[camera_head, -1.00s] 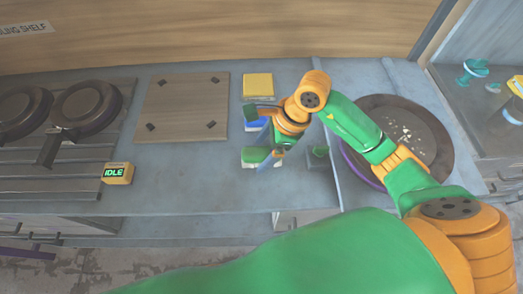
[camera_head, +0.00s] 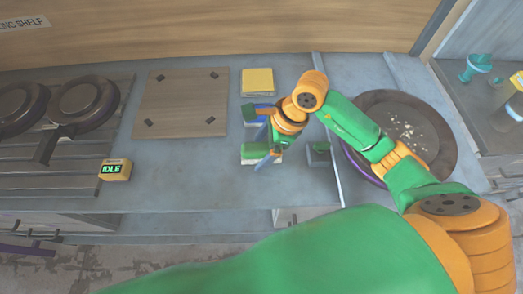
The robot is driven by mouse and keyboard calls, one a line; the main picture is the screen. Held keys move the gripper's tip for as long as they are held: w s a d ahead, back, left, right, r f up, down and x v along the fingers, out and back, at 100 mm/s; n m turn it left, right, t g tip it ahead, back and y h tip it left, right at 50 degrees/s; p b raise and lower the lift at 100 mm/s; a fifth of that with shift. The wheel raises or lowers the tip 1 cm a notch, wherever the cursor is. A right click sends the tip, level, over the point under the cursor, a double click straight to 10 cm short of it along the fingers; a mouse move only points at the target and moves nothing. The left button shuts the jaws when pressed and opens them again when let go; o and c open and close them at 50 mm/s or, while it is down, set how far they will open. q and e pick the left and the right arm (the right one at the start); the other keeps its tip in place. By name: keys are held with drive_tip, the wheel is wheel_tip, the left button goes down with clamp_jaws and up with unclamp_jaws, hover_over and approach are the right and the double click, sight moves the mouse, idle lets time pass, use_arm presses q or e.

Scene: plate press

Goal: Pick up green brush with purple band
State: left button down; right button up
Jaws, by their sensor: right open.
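My right gripper (camera_head: 262,130) is open above the counter, left of the large dark plate. Its fingers hang over a row of small flat pads, and nothing shows clearly held between them. A small dark green object (camera_head: 318,152) stands on the counter just right of the gripper; I cannot make out a purple band on it or tell whether it is the brush. The wrist and fingers hide part of the counter there. My left gripper is not in view.
A yellow pad (camera_head: 257,82) lies behind the gripper. A large dark plate (camera_head: 438,115) with pale crumbs is at right, partly behind my arm. A wooden board (camera_head: 182,103), two round dark plates and an IDLE box (camera_head: 115,170) are at left. The front middle counter is clear.

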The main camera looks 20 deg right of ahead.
clamp_jaws()
idle(0.3)
